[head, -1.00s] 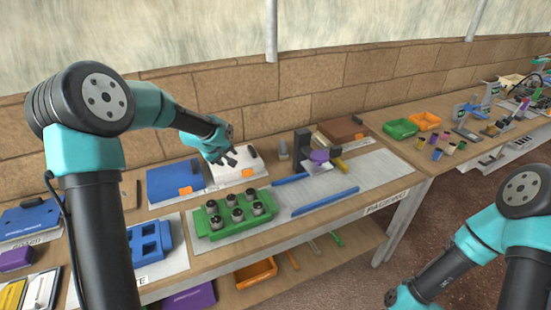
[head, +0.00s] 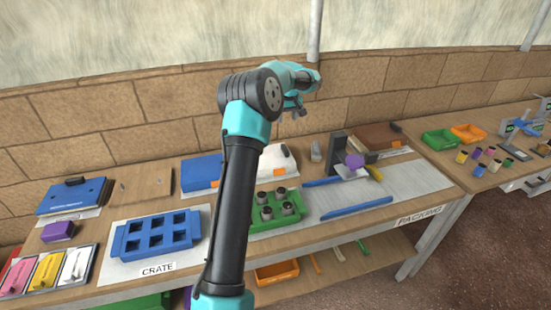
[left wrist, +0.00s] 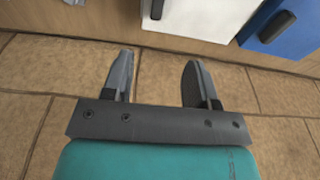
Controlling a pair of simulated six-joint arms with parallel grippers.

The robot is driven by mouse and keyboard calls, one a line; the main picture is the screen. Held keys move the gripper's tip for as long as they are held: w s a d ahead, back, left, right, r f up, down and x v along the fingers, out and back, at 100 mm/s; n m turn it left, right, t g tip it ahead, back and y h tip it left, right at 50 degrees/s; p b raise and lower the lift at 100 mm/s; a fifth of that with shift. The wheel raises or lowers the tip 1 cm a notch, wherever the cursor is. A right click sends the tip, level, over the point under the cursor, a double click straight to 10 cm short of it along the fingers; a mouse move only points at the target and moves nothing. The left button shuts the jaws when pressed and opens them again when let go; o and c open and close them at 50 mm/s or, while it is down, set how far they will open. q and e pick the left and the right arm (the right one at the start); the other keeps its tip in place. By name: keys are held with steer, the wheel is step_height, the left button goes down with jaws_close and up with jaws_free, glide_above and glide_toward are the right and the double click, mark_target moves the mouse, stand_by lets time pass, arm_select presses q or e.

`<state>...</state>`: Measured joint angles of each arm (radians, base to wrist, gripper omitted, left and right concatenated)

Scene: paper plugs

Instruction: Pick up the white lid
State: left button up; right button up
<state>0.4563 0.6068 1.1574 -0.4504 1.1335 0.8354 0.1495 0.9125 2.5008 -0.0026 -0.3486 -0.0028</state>
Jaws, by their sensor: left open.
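The white lid (head: 278,161) with a black handle lies at the back of the table, beside a blue lid (head: 200,173). My left arm hides part of it. My left gripper (head: 300,112) is raised above and behind it, in front of the brick wall. In the left wrist view the gripper (left wrist: 155,62) is open with nothing between its fingers. There the white lid (left wrist: 205,18) is at the top edge, beyond the fingertips and apart from them. My right gripper is not in view.
A green rack (head: 262,228) with several metal cylinders stands in front of the white lid, partly behind my arm. A blue crate (head: 155,236) is to the left. A black stand with a purple part (head: 354,161) and blue bars are to the right.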

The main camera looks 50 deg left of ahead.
arm_select(q)
steer(key=shift+f, duration=0.1)
glide_toward(285, 148)
steer(key=f, duration=0.1)
steer(key=a+f, duration=0.1)
steer(key=f, duration=0.3)
steer(key=shift+w+a, duration=0.15)
steer(key=shift+w, duration=0.15)
steer(key=shift+f, duration=0.1)
steer(key=shift+w+a+f, duration=0.15)
steer(key=shift+f, duration=2.35)
steer(key=shift+c, duration=0.3)
jaws_close()
steer(key=shift+r, duration=0.1)
